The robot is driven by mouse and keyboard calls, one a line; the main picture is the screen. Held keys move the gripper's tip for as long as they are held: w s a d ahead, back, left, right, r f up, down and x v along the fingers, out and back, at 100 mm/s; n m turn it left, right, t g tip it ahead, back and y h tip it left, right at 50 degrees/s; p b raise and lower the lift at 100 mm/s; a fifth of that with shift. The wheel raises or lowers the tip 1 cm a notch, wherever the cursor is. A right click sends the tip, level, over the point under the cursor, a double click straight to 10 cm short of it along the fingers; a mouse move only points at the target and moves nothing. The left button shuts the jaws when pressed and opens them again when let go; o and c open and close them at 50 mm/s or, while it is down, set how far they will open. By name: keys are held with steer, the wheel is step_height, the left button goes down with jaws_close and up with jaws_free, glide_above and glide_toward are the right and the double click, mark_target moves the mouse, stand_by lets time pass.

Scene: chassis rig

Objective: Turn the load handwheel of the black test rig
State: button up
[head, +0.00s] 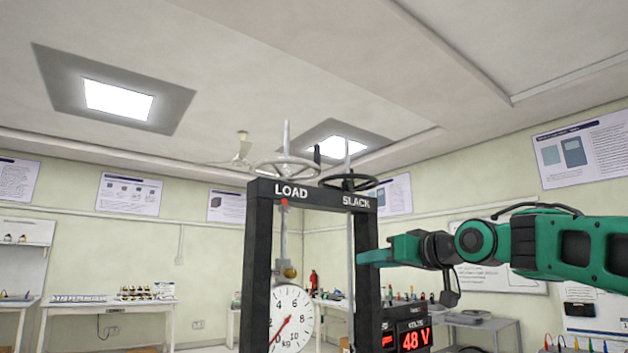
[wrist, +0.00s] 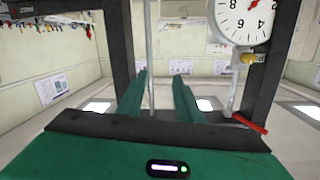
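The black test rig (head: 257,245) stands mid-picture in the head view, its top bar lettered LOAD and SLACK. A pale grey handwheel (head: 285,168) with an upright handle sits above LOAD. A black handwheel (head: 347,182) sits above SLACK. My green gripper (head: 368,258) is at the rig's right post, below both wheels. In the wrist view, which is upside down, its two fingers (wrist: 160,75) stand apart with nothing gripped. A thin grey rod (wrist: 150,40) shows between them in the picture; its depth is unclear. Neither wheel shows clearly there.
A round kg dial (head: 291,318) hangs inside the rig, its red needle off vertical; it also shows in the wrist view (wrist: 243,18). A red 48 V display (head: 414,338) is at the lower right. Benches line the walls. The space above the wheels looks free.

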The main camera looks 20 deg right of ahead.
steer(key=s+a+r+n+t+y, duration=0.1)
steer(key=a+r+n+t+y, duration=0.25)
steer(key=r, duration=0.95)
steer(key=n+y, duration=0.2)
steer(key=y, duration=0.2)
glide_toward(316, 158)
steer(key=shift+g, duration=0.35)
steer(key=x, duration=0.7)
steer(key=d+x, duration=0.1)
steer(key=x, duration=0.2)
steer(key=shift+w+a+r, duration=0.15)
steer(key=shift+w+r, duration=0.3)
jaws_close()
steer(key=shift+a, duration=0.1)
